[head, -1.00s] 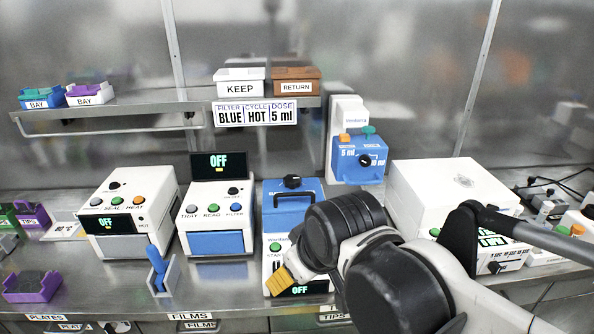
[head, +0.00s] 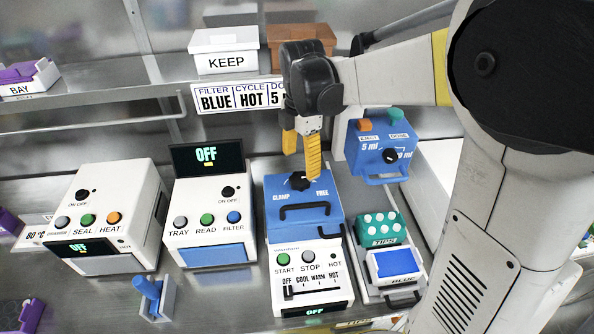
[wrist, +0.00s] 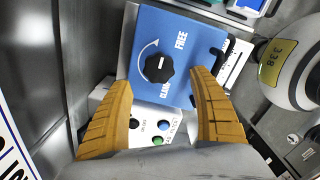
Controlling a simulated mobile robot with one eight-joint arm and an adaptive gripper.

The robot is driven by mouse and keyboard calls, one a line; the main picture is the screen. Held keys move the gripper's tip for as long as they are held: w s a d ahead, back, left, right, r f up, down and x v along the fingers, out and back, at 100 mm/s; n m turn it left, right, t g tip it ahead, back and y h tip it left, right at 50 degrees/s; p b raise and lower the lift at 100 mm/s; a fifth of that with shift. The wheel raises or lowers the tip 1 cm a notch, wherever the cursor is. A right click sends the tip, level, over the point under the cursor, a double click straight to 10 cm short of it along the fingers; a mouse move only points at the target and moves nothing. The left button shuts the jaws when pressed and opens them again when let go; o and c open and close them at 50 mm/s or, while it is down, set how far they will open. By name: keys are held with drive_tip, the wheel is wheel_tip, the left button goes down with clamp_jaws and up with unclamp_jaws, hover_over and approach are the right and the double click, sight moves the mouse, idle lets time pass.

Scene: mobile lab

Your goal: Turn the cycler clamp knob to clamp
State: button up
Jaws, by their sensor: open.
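The cycler (head: 310,275) is a white box with a blue lid (head: 290,203), in the middle of the head view. Its black clamp knob (head: 299,181) sits on the lid between the words CLAMP and FREE. In the wrist view the knob (wrist: 159,69) shows a white pointer line, with a curved arrow beside it running between the two words. My gripper (head: 302,168) has yellow fingers and is open above the lid, pointing down. In the wrist view its fingers (wrist: 165,95) are spread wide to either side of the knob, empty. I cannot tell the exact height between fingertips and knob.
A blue dosing unit (head: 377,150) stands right of my gripper, and a green tip rack (head: 378,229) right of the cycler. A reader (head: 209,222) and a sealer (head: 108,218) stand left. A shelf with a KEEP box (head: 226,50) is behind.

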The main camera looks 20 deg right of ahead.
sight(300, 178)
wheel_tip(300, 178, down, 7)
drive_tip(key=shift+w+f+b, duration=0.1)
drive_tip(key=shift+f+b, duration=0.05)
drive_tip(key=shift+b, duration=0.85)
drive_tip(key=c, duration=1.2)
